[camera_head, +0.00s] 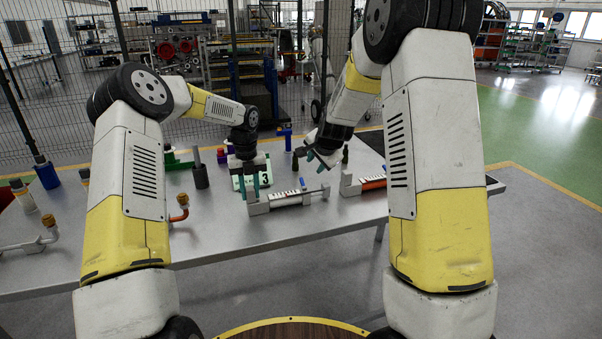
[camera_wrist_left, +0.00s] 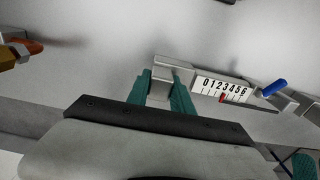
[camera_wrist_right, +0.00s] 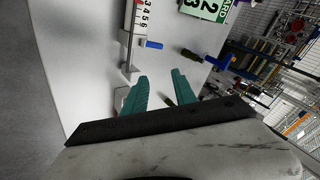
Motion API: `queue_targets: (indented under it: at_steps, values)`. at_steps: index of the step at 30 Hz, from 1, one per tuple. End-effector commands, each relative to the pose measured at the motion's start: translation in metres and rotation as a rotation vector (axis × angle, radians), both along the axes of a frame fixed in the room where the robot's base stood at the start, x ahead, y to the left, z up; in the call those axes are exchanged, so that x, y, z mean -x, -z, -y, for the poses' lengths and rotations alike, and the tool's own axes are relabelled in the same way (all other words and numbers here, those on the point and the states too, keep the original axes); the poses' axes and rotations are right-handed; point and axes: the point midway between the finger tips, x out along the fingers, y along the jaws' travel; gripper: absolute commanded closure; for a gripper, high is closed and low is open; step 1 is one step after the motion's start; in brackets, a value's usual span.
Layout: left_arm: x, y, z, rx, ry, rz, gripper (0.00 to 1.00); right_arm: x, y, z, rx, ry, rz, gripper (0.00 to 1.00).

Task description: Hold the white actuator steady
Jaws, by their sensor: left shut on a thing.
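The white actuator (camera_head: 292,199) lies on the grey table, with a number scale, a red mark and a grey block at its left end. My left gripper (camera_head: 252,187) is shut on that block; in the left wrist view its teal fingers (camera_wrist_left: 166,88) sit on either side of it. The scale (camera_wrist_left: 222,90) and a blue pin (camera_wrist_left: 273,88) show to the right. My right gripper (camera_head: 322,160) is above the table beyond the actuator's right end. In the right wrist view its fingers (camera_wrist_right: 161,88) are apart with nothing between them, beside the actuator's rod end (camera_wrist_right: 130,70).
A second actuator with a red-orange part (camera_head: 372,184) lies to the right, partly hidden by my right arm. A green number plate (camera_head: 240,182) is behind my left gripper. Dark cylinder (camera_head: 200,172), pipe fittings (camera_head: 181,208) and a blue cylinder (camera_head: 46,174) stand at left. The front table strip is clear.

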Motion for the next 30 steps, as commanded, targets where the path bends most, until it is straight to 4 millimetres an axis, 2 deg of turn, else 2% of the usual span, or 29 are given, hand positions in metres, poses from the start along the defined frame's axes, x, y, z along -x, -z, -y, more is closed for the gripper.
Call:
queue_targets:
  at_steps: [1, 3, 6, 9, 15, 21, 26, 30]
  values:
    - [0.000, -0.001, 0.000, 0.001, 0.000, 0.001, 1.00, 0.003, 0.021, 0.007, 0.072, -0.075, 0.033, 0.67]
    - [0.000, -0.001, 0.001, 0.001, 0.000, 0.001, 1.00, 0.005, 0.039, 0.009, 0.179, -0.197, 0.099, 0.67]
    - [0.000, -0.001, 0.000, 0.001, 0.000, 0.001, 1.00, 0.011, 0.058, 0.008, 0.325, -0.360, 0.205, 0.67]
    - [0.000, -0.001, 0.000, 0.001, 0.000, 0.001, 1.00, 0.020, 0.067, 0.002, 0.456, -0.494, 0.315, 0.67]
    - [0.000, -0.001, 0.000, 0.001, 0.000, 0.001, 1.00, 0.035, 0.064, -0.008, 0.650, -0.649, 0.500, 0.67]
    - [0.000, -0.001, 0.000, 0.001, 0.000, 0.001, 1.00, 0.039, 0.058, -0.014, 0.731, -0.690, 0.579, 0.67]
    - [0.000, -0.001, 0.000, 0.001, 0.000, 0.001, 1.00, 0.024, 0.064, -0.019, 0.738, -0.695, 0.586, 0.67]
    - [0.000, -0.001, 0.000, 0.001, 0.000, 0.001, 1.00, -0.001, 0.075, -0.025, 0.737, -0.693, 0.585, 0.67]
